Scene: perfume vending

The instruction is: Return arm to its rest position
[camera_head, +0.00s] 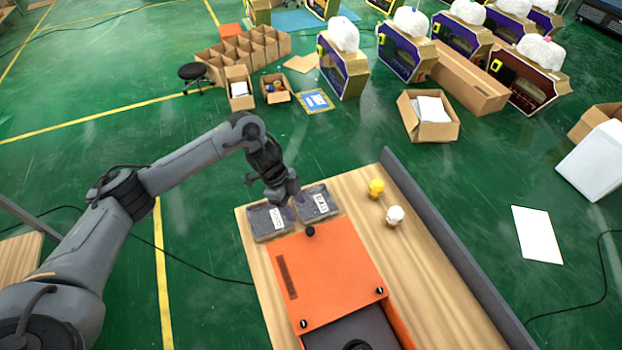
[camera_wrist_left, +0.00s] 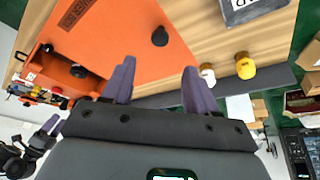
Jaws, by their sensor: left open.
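My left arm reaches in from the left in the head view. Its gripper (camera_head: 286,207) hangs above the far left part of the wooden table, over the two dark grey trays. In the left wrist view my left gripper (camera_wrist_left: 158,82) has its two purple fingers spread apart with nothing between them. The orange box (camera_head: 335,258) with a black knob lies just in front of the gripper, and it also fills the upper left of the left wrist view (camera_wrist_left: 120,35).
Two labelled grey trays, one left (camera_head: 264,235) and one right (camera_head: 330,210), lie at the table's far end. A yellow-topped bottle (camera_head: 376,188) and a white-topped bottle (camera_head: 394,215) stand on bare wood to the right. A grey wall (camera_head: 450,245) edges the table's right side.

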